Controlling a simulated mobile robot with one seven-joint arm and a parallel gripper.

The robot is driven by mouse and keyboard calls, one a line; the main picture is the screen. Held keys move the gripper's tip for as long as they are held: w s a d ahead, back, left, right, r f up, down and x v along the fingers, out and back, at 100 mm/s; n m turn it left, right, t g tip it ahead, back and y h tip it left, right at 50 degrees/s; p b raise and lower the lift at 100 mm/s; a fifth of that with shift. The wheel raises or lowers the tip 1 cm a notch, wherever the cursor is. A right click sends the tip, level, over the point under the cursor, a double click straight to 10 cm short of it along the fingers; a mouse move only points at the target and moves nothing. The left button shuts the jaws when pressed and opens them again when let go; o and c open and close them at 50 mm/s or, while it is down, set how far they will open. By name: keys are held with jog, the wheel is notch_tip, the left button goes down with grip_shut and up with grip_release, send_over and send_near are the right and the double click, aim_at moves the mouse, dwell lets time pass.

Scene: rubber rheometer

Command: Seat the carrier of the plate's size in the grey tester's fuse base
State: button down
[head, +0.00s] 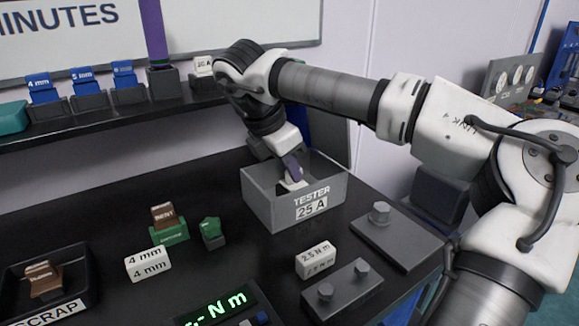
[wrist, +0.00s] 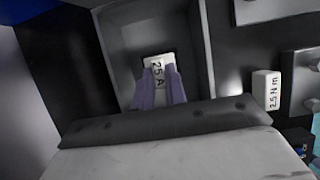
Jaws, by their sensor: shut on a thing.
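The grey tester (head: 262,210) is an open-topped box on the black bench, with a plate (head: 311,208) on its front wall reading 25 A. My gripper (head: 293,168) reaches down into it, its purple fingers shut on a white carrier (head: 290,184). In the wrist view the carrier (wrist: 157,66) reads 25 A and sits between the fingertips (wrist: 160,88), inside the tester's walls (wrist: 203,50). The fuse base is not discernible; the carrier, fingers and front wall cover that spot. I cannot tell whether the carrier touches it.
Another white carrier (head: 204,66) stands on the back shelf beside blue 4 mm and 5 mm pieces. White 4 mm (head: 148,263) and 2.5 N m (head: 316,259) blocks, a green-based brown piece (head: 165,222), a scrap tray (head: 84,279) and grey bolted plates (head: 380,237) occupy the bench.

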jog(key=shift+f, duration=0.2)
jog(key=c, duration=1.3)
grip_release()
jog(key=shift+c, duration=0.2)
jog(key=shift+r, duration=0.15)
jog(key=shift+r+p, duration=1.55)
jog(key=shift+r, duration=0.9)
jog(key=shift+f, duration=0.1)
